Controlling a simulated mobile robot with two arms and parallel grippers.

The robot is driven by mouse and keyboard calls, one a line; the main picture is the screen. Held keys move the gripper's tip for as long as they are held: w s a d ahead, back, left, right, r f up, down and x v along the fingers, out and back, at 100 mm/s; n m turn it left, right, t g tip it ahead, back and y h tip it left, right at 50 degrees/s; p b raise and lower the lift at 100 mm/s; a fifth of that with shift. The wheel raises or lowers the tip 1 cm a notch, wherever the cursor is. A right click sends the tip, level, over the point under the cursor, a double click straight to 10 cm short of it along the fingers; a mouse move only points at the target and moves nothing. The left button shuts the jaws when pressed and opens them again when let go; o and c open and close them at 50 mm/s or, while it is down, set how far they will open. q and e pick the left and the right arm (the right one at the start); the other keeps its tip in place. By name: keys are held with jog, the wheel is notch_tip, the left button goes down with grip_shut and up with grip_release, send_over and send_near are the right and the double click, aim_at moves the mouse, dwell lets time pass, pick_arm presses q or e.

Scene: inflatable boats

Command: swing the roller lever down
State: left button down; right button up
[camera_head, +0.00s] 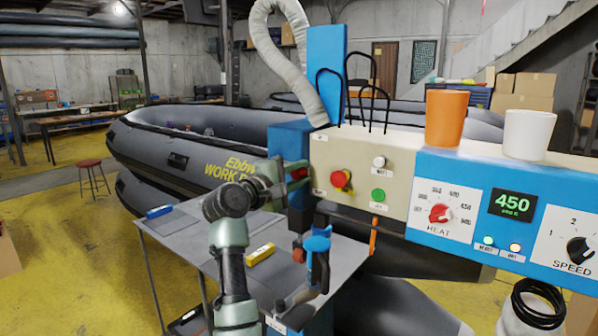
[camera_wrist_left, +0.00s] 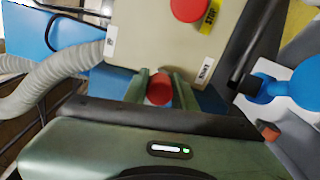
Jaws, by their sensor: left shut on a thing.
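My left gripper (camera_head: 297,172) is at the left end of the beige control panel. Its two green fingers are shut on a red round knob, seen between them in the left wrist view (camera_wrist_left: 159,88). The red knob (camera_wrist_left: 160,89) appears to be the end of the roller lever; the lever's arm is hidden behind the gripper, so its angle cannot be told. The beige panel (camera_head: 345,201) carries a red stop button (camera_head: 341,180), a white button (camera_head: 379,162) and a green button (camera_head: 378,195). My right gripper is not in view.
A blue-handled tool (camera_head: 318,262) stands below the panel, above the grey table. A yellow block (camera_head: 260,254) and a blue block (camera_head: 159,212) lie on the table (camera_head: 200,240). A ribbed hose (camera_head: 283,60) hangs above; orange (camera_head: 445,118) and white (camera_head: 529,134) cups stand on the machine.

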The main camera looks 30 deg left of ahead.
pick_arm(q)
jog(key=shift+a+f+m+b, duration=0.25)
jog(key=shift+f+m+b, duration=0.3)
jog(key=shift+f+m, duration=0.4)
jog(key=shift+a+f+m+b, duration=0.3)
jog(key=shift+f+m+b, duration=0.3)
jog(key=shift+m, duration=0.5)
jog(key=shift+a+f+m+b, duration=0.25)
jog(key=shift+f+m+b, duration=0.25)
jog(key=shift+f+m, duration=0.45)
jog(key=c, duration=1.1)
grip_release()
jog(key=shift+r, duration=0.1)
jog(key=shift+c, duration=0.2)
jog(key=shift+a, duration=0.1)
jog(key=s+b, duration=0.2)
jog(key=s, duration=0.5)
jog(key=shift+s+a, duration=0.3)
jog(key=shift+s, duration=0.05)
